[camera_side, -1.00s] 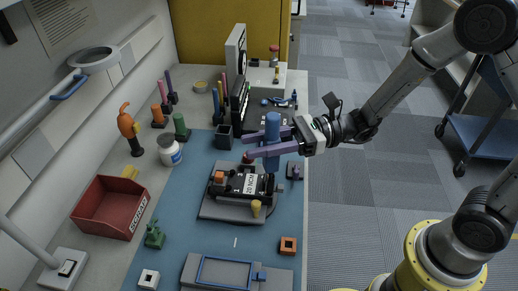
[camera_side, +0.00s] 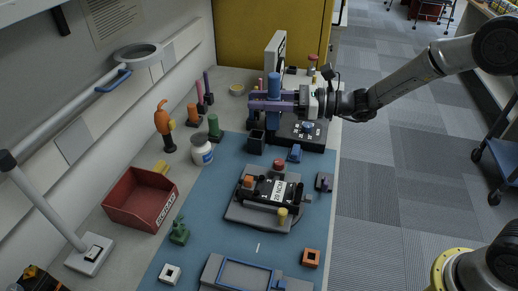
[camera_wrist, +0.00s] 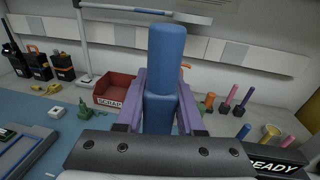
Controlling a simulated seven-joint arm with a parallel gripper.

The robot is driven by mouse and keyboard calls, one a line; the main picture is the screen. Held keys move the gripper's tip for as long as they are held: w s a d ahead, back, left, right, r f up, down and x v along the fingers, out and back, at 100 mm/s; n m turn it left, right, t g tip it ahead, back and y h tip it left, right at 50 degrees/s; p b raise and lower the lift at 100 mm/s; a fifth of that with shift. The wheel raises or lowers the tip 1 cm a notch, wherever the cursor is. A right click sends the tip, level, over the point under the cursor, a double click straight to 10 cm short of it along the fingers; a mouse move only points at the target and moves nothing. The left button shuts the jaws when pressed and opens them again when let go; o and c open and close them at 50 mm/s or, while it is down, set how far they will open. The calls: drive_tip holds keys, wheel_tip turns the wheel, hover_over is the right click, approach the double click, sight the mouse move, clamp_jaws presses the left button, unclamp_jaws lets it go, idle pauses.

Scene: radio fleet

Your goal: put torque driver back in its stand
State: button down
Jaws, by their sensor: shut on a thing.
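My gripper (camera_side: 268,102) has purple fingers shut on the blue torque driver (camera_side: 274,87). The driver is upright and held above the back part of the bench. In the wrist view the driver (camera_wrist: 166,80) stands between the two fingers. A dark square open-topped holder (camera_side: 257,144) stands on the blue mat, in front of and slightly below the gripper in the side view. I cannot tell for certain whether this is the driver's stand. The driver's lower end is partly hidden by the fingers.
A radio on a grey fixture (camera_side: 265,196) lies on the mat (camera_side: 215,215). A red scrap bin (camera_side: 140,199), a white jar (camera_side: 202,150) and several coloured tools stand along the left. A black panel (camera_side: 302,130) lies at the back right.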

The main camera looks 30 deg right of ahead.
drive_tip(key=w+d+f+m+t+h, duration=0.1)
drive_tip(key=w+d+m+t, duration=0.1)
drive_tip(key=w, duration=0.9)
hover_over(256, 142)
drive_tip(key=w, duration=0.4)
wheel_tip(256, 142, down, 8)
drive_tip(key=shift+h, duration=0.3)
drive_tip(key=shift+s+a+f, duration=0.1)
drive_tip(key=shift+a+f, duration=0.05)
drive_tip(key=shift+f, duration=0.85)
drive_tip(key=shift+a+f, duration=0.15)
drive_tip(key=shift+f, duration=0.85)
drive_tip(key=shift+f, duration=0.15)
drive_tip(key=c, duration=0.8)
unclamp_jaws()
